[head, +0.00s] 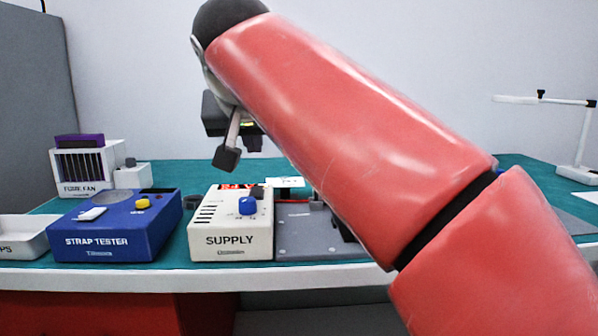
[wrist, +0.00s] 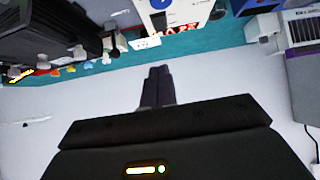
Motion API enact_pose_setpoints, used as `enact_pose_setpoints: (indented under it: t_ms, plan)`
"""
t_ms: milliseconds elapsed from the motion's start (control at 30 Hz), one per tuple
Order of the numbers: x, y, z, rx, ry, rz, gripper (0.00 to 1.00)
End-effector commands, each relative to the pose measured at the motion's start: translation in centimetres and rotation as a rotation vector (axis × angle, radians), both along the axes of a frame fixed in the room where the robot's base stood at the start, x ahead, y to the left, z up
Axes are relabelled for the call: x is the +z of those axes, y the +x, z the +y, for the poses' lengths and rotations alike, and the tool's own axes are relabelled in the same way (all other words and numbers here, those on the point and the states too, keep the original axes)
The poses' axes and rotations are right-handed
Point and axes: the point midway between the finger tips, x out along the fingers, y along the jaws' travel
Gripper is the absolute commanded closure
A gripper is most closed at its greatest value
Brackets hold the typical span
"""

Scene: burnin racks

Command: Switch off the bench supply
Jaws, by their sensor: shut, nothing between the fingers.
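The bench supply (head: 231,240) is a cream box marked SUPPLY on the bench, near the middle of the head view. Its sloped top has a blue knob (head: 247,205), a small dark part (head: 258,191) behind the knob and dark slots at the left. Part of the supply (wrist: 181,14) also shows inverted at the top of the wrist view. My gripper (head: 228,157) hangs in the air above and behind the supply, touching nothing visible. In the wrist view its two fingers (wrist: 157,82) lie together, empty.
A blue strap tester (head: 115,228) stands just left of the supply, with a white tray (head: 24,238) beyond it. A fan unit (head: 85,168) stands behind. A grey plate (head: 305,235) lies to the right, partly hidden by my red arm. A lamp (head: 560,100) stands far right.

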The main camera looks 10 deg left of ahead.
Motion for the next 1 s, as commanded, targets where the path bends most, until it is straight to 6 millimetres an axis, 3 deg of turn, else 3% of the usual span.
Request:
enact_pose_setpoints:
  t_ms: [133,567,767,1000]
  plan:
    - [0.8,-0.1,1.4,0.005,0.017,-0.011,1.00]
    - [0.6,0.1,1.5,0.003,0.018,-0.013,1.00]
    - [-1.2,2.2,2.0,0.001,0.016,-0.011,1.00]
    - [-4.4,6.2,2.9,0.001,0.016,-0.011,1.00]
